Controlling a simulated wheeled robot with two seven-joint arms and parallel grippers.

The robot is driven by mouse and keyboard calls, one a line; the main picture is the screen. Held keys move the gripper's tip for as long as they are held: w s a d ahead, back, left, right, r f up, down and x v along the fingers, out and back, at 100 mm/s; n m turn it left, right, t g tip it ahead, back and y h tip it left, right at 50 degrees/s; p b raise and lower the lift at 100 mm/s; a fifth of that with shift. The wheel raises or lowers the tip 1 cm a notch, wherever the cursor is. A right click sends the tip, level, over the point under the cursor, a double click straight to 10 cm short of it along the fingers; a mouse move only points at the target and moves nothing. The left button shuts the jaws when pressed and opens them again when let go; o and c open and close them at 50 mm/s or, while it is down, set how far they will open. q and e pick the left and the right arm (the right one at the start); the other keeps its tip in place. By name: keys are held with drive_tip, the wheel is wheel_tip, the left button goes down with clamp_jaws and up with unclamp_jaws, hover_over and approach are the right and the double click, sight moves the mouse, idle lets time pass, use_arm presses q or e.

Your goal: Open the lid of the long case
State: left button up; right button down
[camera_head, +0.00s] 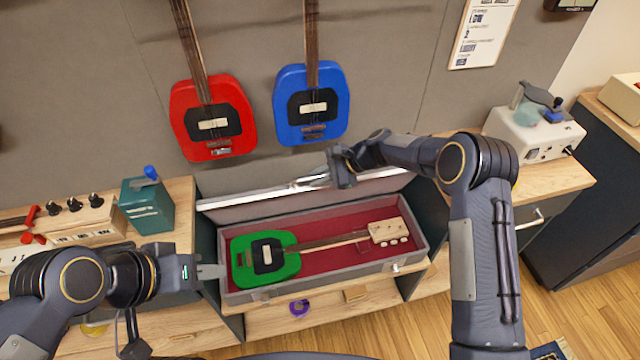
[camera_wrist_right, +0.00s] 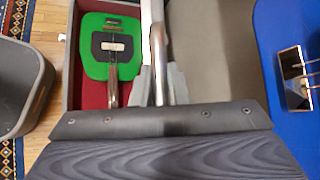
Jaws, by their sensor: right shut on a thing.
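The long case (camera_head: 335,278) sits in the bench, with a red lining and a green guitar (camera_head: 282,262) inside. Its lid (camera_head: 265,208) is raised at the back, with its pale metal edge up, and the inside is exposed. My right gripper (camera_head: 325,178) is at that edge, near the middle of the lid. In the right wrist view its fingers (camera_wrist_right: 161,85) are shut on the lid's metal edge, with the green guitar beyond. My left gripper (camera_head: 218,271) is by the case's left end; its finger gap is not clear, and I cannot tell if it touches the case.
A red guitar (camera_head: 212,117) and a blue guitar (camera_head: 311,105) hang on the wall just behind the lid. A teal box (camera_head: 147,205) stands left of the case, and a white device (camera_head: 535,135) stands at the right. Wooden drawers are below.

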use_arm(q)
drive_tip(key=shift+w+a, duration=0.1)
drive_tip(key=shift+w, duration=0.25)
use_arm(e)
drive_tip(key=shift+w+a+r, duration=0.1)
drive_tip(key=shift+w+a, duration=0.1)
drive_tip(key=shift+w, duration=0.4)
drive_tip(key=c, duration=1.4)
unclamp_jaws()
drive_tip(key=shift+r, duration=0.1)
